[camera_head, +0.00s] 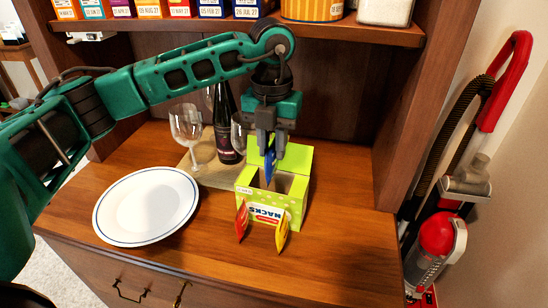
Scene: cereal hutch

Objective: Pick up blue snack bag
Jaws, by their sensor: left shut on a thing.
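The blue snack bag (270,162) is held upright between the fingers of my left gripper (269,151), which points straight down. The bag is at the opening of a green snack box (299,187) on the wooden counter; its lower part is partly hidden by the box, and I cannot tell how deep it sits. A red snack bag (242,219) and a yellow snack bag (282,232) stand at the front of the box. My right gripper is not in view.
A white plate (146,205) lies left of the box on the counter (340,255). A dark bottle (225,125) and wine glasses (187,127) stand behind. A shelf (340,32) with several boxes hangs above. A red vacuum (436,240) stands at right.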

